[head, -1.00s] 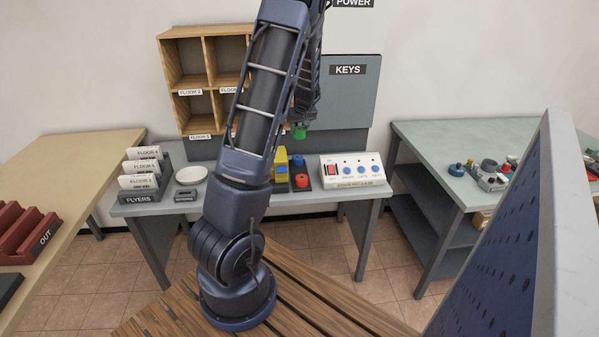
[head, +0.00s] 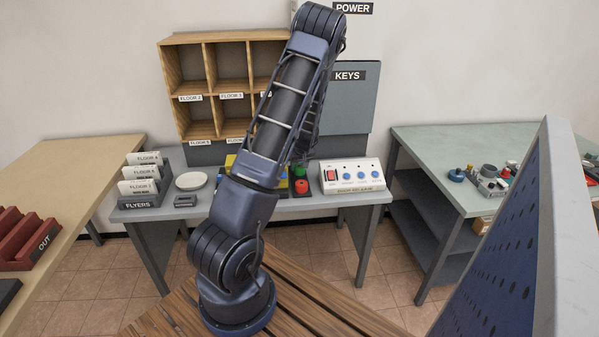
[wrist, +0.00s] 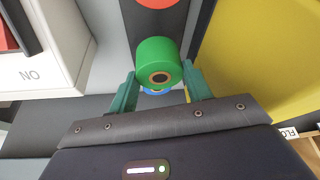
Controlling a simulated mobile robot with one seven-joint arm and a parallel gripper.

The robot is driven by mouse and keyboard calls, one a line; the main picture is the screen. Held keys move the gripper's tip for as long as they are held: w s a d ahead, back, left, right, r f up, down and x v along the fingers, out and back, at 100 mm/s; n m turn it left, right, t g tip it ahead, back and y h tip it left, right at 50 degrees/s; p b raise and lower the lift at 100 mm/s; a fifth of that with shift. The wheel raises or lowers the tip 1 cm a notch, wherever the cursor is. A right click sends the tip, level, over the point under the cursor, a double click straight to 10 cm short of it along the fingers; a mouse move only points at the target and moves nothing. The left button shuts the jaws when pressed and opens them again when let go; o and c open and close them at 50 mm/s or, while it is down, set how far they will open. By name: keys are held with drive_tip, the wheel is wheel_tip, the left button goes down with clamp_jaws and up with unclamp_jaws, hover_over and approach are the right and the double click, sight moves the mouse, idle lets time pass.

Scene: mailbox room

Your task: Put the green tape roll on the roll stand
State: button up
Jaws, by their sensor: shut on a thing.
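The green tape roll (wrist: 157,58) is between the two teal fingers of my gripper (wrist: 160,76) in the wrist view, its hollow core showing. It also shows in the head view (head: 299,170), beside my arm. The dark roll stand (wrist: 180,18) lies beneath it, with the red roll (head: 301,187) on it in front of the green one. A blue edge (wrist: 157,91) shows just behind the green roll in the wrist view. I cannot tell whether the green roll touches the stand or a peg. In the head view my arm hides the gripper.
A white switch box (head: 352,175) stands right of the stand. A yellow thing (wrist: 245,60) is close on the other side. A white dish (head: 190,180) and flyer rack (head: 140,185) stand at the table's left. Wooden pigeonholes (head: 207,131) hang behind.

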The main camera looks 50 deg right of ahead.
sight(300, 168)
drive_tip(key=shift+f, duration=1.65)
drive_tip(key=o, duration=1)
drive_tip(key=shift+f, duration=0.1)
drive_tip(key=v, duration=1.2)
drive_tip(key=shift+w, duration=0.1)
drive_tip(key=shift+w+a+r, duration=0.1)
drive_tip(key=shift+r, duration=0.15)
